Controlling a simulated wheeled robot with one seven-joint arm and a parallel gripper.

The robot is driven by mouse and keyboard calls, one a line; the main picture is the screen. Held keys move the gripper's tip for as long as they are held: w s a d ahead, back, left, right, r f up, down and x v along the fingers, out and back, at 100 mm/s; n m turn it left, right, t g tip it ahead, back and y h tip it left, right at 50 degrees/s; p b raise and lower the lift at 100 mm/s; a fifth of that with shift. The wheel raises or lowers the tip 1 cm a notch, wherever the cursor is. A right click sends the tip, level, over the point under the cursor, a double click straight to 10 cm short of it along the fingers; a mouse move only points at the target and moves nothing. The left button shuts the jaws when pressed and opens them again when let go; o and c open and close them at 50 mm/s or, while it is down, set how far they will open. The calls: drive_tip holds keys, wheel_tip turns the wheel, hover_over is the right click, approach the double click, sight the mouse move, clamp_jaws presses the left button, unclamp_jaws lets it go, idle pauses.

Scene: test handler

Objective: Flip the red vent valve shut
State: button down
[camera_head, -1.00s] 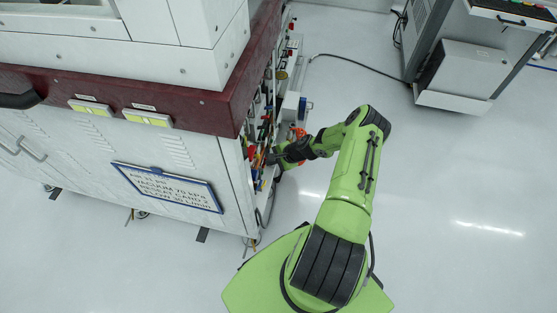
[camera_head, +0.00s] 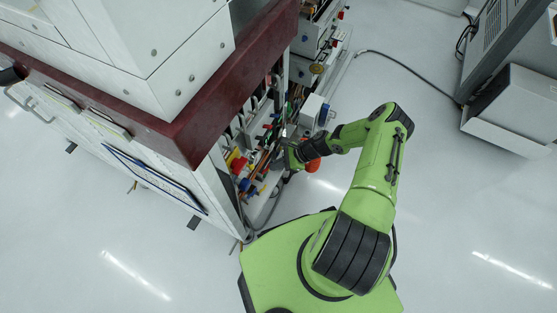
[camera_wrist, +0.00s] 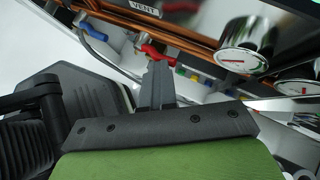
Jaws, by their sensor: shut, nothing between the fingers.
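In the wrist view a red lever handle (camera_wrist: 151,52) sits just beyond the fingertips, on or near copper-coloured pipes under a label reading VENT (camera_wrist: 144,8). My gripper (camera_wrist: 156,66) is shut and empty, its tips right at the lever; I cannot tell whether they touch it. The lever's lower part is partly hidden by the fingers. In the head view my gripper (camera_head: 284,155) reaches into the crowded side of the cabinet, and the lever cannot be made out there.
A round gauge (camera_wrist: 248,46) is close to the right of the fingers, with a second gauge beyond. Small blue and yellow handles line the panel behind. The cabinet (camera_head: 160,85) with a dark red edge stands left. Open floor (camera_head: 450,220) lies right.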

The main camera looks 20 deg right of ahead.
drive_tip(key=shift+r, duration=0.2)
drive_tip(key=shift+s+a+f, duration=0.35)
drive_tip(key=shift+s+a, duration=0.1)
drive_tip(key=shift+a, duration=0.15)
drive_tip(key=shift+p, duration=0.3)
